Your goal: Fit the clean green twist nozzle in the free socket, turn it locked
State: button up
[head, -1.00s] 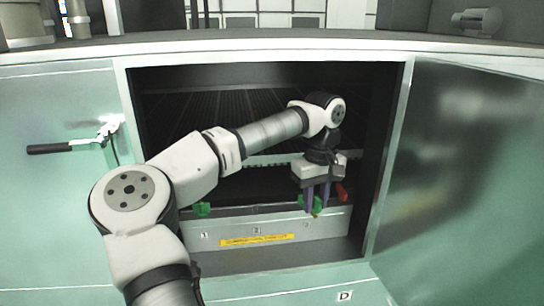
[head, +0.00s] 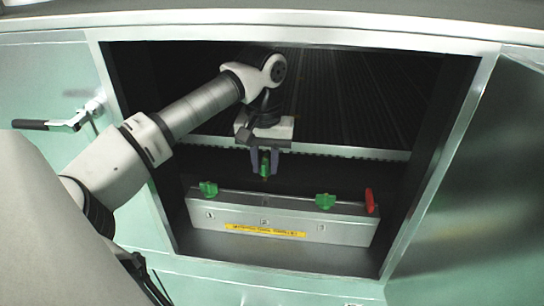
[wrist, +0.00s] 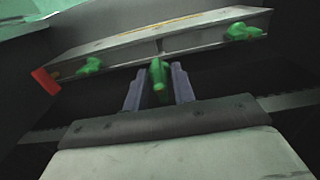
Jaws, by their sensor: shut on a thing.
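My gripper (head: 265,164) is shut on a green twist nozzle (head: 265,168), its brass-coloured tip pointing down. It hangs above the middle of the grey bar (head: 290,238), over the mark 2, with a small gap. The held nozzle (wrist: 158,76) also shows between the fingers in the wrist view. A fitted green nozzle (head: 208,188) sits at the left position, marked 1, and another (head: 325,201) at the right. No nozzle stands at the middle position; the socket opening itself cannot be made out.
A red handle (head: 370,201) stands at the bar's right end. The bar lies inside a dark cabinet opening, with a ribbed bed and toothed metal edge (head: 340,151) behind it. An open door (head: 480,190) stands at the right, and a black-handled latch (head: 60,124) at the left.

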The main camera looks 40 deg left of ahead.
aim_at(265, 160)
jog(key=shift+s, duration=0.1)
jog(key=shift+f, duration=0.1)
jog(key=shift+f+b, duration=2.05)
jog(key=shift+f, duration=0.75)
jog(key=shift+f+b, duration=1.25)
jog(key=shift+f, duration=0.3)
jog(key=o, duration=1)
jog(key=shift+o, duration=0.2)
notch_tip(265, 160, up, 14)
jog(key=shift+f+b, duration=0.1)
jog(key=shift+b, duration=0.55)
